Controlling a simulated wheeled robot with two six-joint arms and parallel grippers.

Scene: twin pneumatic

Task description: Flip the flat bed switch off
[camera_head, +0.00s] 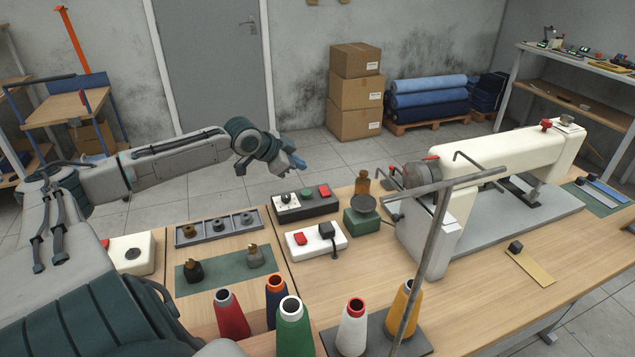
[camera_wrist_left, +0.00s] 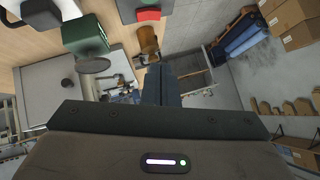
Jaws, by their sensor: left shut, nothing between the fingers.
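A white switch box (camera_head: 315,239) with a red button (camera_head: 300,238) and a raised black part (camera_head: 326,231) lies on the table left of the sewing machine (camera_head: 480,190). A dark control box (camera_head: 305,205) behind it has a black knob on a white plate, a green button and a red button (camera_head: 324,191). No label tells which is the flat bed switch. My left gripper (camera_head: 298,163) is shut and empty, above and beyond the dark box, touching nothing. Its closed fingers also show in the left wrist view (camera_wrist_left: 162,86). My right gripper is out of view.
A green box with a round plate (camera_head: 361,222) and a brown bottle (camera_head: 362,184) stand beside the boxes. Thread cones (camera_head: 293,325) and a thin metal stand (camera_head: 425,235) are in front. A grey tray (camera_head: 217,228) lies left.

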